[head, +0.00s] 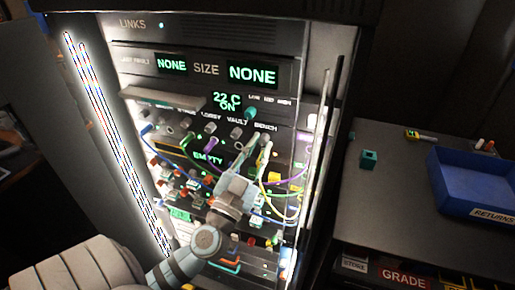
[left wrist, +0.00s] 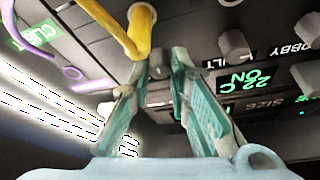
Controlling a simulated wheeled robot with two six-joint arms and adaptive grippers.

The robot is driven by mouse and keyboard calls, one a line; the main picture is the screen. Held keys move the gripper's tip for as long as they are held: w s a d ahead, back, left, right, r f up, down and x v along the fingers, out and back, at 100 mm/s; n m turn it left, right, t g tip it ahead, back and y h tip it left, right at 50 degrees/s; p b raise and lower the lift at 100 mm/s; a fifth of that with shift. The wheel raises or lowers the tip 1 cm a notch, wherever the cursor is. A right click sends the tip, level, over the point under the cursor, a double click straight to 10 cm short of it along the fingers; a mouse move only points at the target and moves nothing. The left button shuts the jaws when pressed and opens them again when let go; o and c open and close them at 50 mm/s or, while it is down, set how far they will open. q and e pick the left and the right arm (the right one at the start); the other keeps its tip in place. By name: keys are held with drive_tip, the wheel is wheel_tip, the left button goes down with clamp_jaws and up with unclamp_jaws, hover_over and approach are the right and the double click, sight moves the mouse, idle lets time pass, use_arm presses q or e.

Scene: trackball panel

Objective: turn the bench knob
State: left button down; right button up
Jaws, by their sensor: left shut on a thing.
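The bench knob (left wrist: 158,62) is a dark grey knob in the row under the BENCH label on the rack. In the left wrist view it shows between the fingertips of my left gripper (left wrist: 158,80). In the head view my left gripper (head: 258,150) reaches up to the right end of the knob row and mostly hides that knob. The gripper is shut on the knob. The pointer direction of the knob cannot be made out. My right gripper is in neither view.
Other grey knobs, such as the vault knob (head: 237,132), sit to the left. A yellow cable (left wrist: 139,30) passes close by the fingers. Purple and blue cables hang around the gripper. A side table (head: 380,200) with a blue bin (head: 450,190) stands right.

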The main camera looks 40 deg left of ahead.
use_arm(q)
drive_tip(key=m+h, duration=0.2)
drive_tip(key=m, duration=0.1)
drive_tip(key=shift+a+m, duration=0.1)
drive_tip(key=shift+m, duration=0.3)
drive_tip(key=shift+r+m+h+p, duration=0.15)
drive_tip(key=shift+m+h+p, duration=0.35)
drive_tip(key=shift+m, duration=0.7)
drive_tip(key=m+p, duration=0.1)
drive_tip(key=m+g+h+p, duration=0.1)
drive_tip(key=m, duration=0.1)
drive_tip(key=m+h+p, duration=0.1)
drive_tip(key=m, duration=0.1)
drive_tip(key=shift+s+a+r+g, duration=0.15)
drive_tip(key=shift+r+g, duration=0.1)
drive_tip(key=shift+g, duration=0.15)
drive_tip(key=m+g+p, duration=0.1)
drive_tip(key=m, duration=0.2)
drive_tip(key=shift+h, duration=0.3)
drive_tip(key=m+g, duration=0.2)
drive_tip(key=m, duration=0.3)
drive_tip(key=shift+m, duration=0.3)
drive_tip(key=c, duration=1.5)
unclamp_jaws()
drive_tip(key=shift+r, duration=0.1)
